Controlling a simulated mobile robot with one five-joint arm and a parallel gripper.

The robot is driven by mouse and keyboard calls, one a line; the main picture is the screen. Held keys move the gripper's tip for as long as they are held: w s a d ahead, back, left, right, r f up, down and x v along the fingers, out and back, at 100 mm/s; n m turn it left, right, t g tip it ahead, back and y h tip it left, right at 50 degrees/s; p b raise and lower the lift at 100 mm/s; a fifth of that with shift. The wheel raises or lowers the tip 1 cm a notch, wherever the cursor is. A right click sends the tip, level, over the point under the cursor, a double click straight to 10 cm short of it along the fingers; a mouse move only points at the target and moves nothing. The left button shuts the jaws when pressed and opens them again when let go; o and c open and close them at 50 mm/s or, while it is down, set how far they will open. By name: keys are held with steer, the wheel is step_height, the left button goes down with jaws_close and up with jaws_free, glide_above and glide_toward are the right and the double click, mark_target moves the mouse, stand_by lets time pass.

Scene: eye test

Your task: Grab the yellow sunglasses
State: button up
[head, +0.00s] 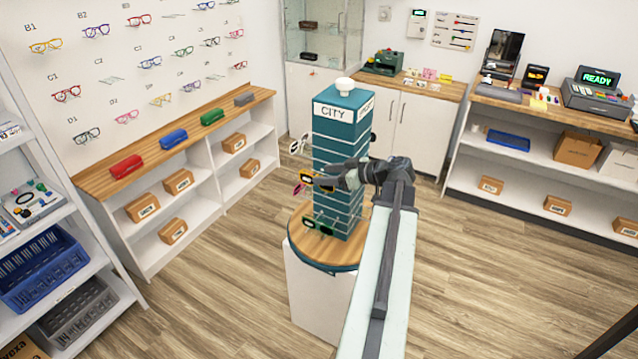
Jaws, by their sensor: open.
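The yellow sunglasses (308,179) hang on the left front face of a teal display tower (338,218), about halfway up. They have dark lenses, and their right part is partly hidden by my gripper. My gripper (334,180) is open, at the right end of the yellow sunglasses in the picture. I cannot tell whether it touches them or whether they lie between its fingers. My arm comes in from the lower right.
The tower stands on a round wooden top (300,250) over a white pedestal. Shelves line the left and back. The floor around is clear.

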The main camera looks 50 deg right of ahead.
mark_target(321, 175)
steer(key=x, duration=0.3)
steer(key=shift+w+f+b, duration=0.15)
steer(key=shift+f+b, duration=0.1)
steer(key=shift+b, duration=0.15)
steer(key=shift+r, duration=0.1)
jaws_close()
steer(key=shift+r, duration=0.1)
